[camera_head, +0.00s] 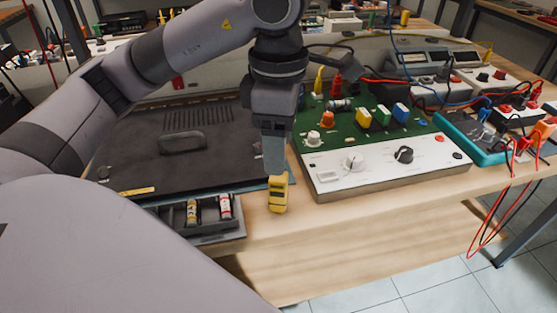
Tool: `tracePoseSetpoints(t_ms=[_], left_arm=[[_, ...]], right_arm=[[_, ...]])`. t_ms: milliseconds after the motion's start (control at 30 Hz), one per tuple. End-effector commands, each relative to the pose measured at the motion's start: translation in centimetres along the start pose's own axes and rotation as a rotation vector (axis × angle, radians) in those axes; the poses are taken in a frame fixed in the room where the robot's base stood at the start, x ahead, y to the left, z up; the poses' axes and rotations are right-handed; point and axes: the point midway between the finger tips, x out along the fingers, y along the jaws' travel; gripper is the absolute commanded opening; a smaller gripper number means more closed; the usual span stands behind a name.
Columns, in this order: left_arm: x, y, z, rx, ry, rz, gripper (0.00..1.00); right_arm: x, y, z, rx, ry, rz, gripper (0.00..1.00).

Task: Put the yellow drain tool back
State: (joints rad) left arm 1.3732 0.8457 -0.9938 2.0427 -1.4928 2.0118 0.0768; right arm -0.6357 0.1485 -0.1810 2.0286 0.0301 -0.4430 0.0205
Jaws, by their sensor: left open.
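The yellow drain tool (278,195) stands upright on the wooden table, close to the table's front edge. My left gripper (274,165) comes down from above, its fingertips at the top of the yellow tool. The gripper is open, and its fingers hide part of the tool's upper end. I cannot tell whether they touch it. A dark tray (236,231) with a yellow-labelled piece (193,211) and a red and white piece (225,206) lies to the left of the tool. My right gripper is not in view.
A green and white circuit board with knobs (335,178) is close on the right. A black case (130,165) lies on the left. A teal tray (462,143) and red cables (478,228) are farther right. Bare table (330,225) lies in front of the board.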

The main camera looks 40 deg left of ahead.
Motion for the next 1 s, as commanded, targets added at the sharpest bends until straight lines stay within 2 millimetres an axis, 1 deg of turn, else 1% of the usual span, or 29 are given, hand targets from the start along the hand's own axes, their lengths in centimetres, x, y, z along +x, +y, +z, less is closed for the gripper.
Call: tracePoseSetpoints(t_ms=[33, 67, 233, 567, 1000], left_arm=[[-0.7, 0.0, 0.0, -0.001, 0.0, 0.001, 0.62], [-1.0, 0.0, 0.0, -0.001, 0.0, 0.002, 0.62], [-1.7, 0.0, 0.0, 0.0, 0.001, -0.001, 0.62], [-1.7, 0.0, 0.0, -0.001, 0.001, -0.001, 0.62], [-1.7, 0.0, 0.0, 0.0, 0.001, -0.001, 0.62]], right_arm=[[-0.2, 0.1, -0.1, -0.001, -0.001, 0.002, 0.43], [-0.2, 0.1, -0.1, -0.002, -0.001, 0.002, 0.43], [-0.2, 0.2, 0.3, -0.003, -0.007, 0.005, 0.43], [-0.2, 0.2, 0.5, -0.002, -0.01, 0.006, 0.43], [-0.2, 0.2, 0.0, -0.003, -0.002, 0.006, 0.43]])
